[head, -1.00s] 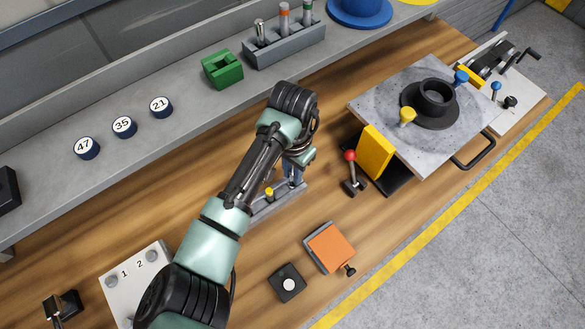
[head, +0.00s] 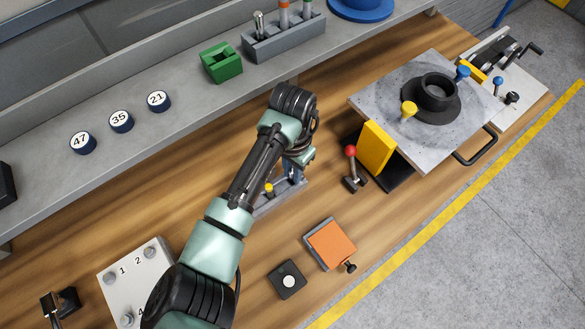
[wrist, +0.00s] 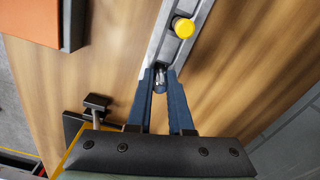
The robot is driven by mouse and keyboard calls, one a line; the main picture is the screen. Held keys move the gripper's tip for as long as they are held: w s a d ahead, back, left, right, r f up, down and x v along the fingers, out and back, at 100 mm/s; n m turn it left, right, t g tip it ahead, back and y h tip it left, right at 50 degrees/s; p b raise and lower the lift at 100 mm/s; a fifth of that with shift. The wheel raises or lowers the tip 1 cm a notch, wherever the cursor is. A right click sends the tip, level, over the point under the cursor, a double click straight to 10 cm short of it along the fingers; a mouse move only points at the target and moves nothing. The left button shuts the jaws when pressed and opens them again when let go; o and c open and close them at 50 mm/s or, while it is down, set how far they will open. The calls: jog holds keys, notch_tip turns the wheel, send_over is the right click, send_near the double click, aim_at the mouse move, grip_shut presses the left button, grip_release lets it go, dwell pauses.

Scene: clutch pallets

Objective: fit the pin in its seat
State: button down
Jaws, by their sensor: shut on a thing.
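My gripper (wrist: 161,80) points down over a grey metal rail (wrist: 166,45) in the wrist view. Its blue fingers are shut on a small silvery metal pin (wrist: 160,76), of which only a short part shows between the tips. The pin is at or just over the rail; I cannot tell how deep it sits. A yellow knob (wrist: 184,27) stands on the rail beyond the tips. In the head view my gripper (head: 294,172) is partly hidden by my arm, with the rail (head: 262,209) and yellow knob (head: 269,187) beside it.
An orange-topped block (head: 330,244) and a black box with a white button (head: 288,281) lie nearer the front. A red-knobbed lever (head: 352,168) and a yellow block (head: 377,147) stand right of my gripper. The grey shelf (head: 190,105) runs behind.

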jog(key=shift+c, duration=1.7)
grip_release()
jog(key=shift+r, duration=0.1)
jog(key=shift+r+p, duration=3.4)
jog(key=shift+p, duration=0.15)
